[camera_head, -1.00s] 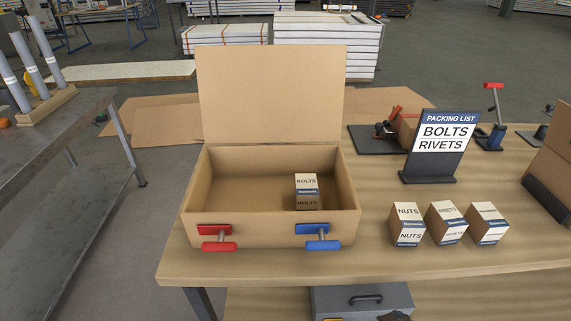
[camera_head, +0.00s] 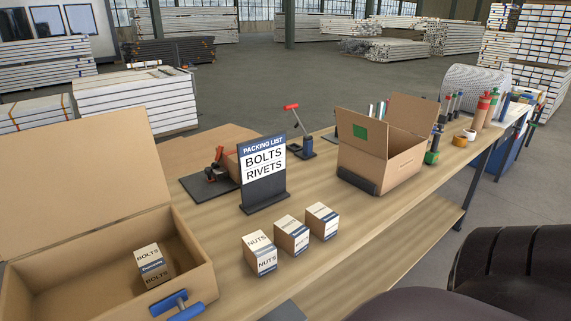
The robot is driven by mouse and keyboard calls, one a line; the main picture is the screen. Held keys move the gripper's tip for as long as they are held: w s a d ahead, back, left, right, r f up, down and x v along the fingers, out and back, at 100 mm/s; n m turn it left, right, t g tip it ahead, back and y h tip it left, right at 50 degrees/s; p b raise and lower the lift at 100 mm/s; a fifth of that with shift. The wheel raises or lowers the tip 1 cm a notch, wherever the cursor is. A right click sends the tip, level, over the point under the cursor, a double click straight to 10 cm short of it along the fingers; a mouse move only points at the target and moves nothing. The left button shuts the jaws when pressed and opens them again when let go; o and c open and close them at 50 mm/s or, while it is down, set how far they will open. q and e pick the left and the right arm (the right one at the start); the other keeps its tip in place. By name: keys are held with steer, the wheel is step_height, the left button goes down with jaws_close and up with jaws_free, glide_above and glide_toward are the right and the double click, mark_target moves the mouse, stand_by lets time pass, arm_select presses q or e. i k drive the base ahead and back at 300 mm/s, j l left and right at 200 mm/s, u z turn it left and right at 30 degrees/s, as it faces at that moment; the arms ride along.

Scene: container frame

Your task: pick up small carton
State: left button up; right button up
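Three small cartons with white-and-blue labels stand in a row on the wooden table. The left one, the NUTS carton (camera_head: 260,254), is nearest the large box. The middle carton (camera_head: 292,235) and the right carton (camera_head: 322,220) have labels too small to read surely. A BOLTS carton (camera_head: 152,265) stands inside the large open cardboard box (camera_head: 205,285) at the lower left. The packing list sign (camera_head: 263,172), reading BOLTS and RIVETS, stands behind the row. Neither gripper is in view; dark rounded parts at the lower right seem to be my own arm.
A second open cardboard box (camera_head: 385,165) with a green patch stands right of the cartons. A red-handled clamp (camera_head: 300,140) and a dark device with red parts (camera_head: 210,178) stand behind the sign. Bottles and tape rolls crowd the far right end. Tabletop around the cartons is clear.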

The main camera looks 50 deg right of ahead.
mark_target(291, 237)
steer(key=z, duration=1.6)
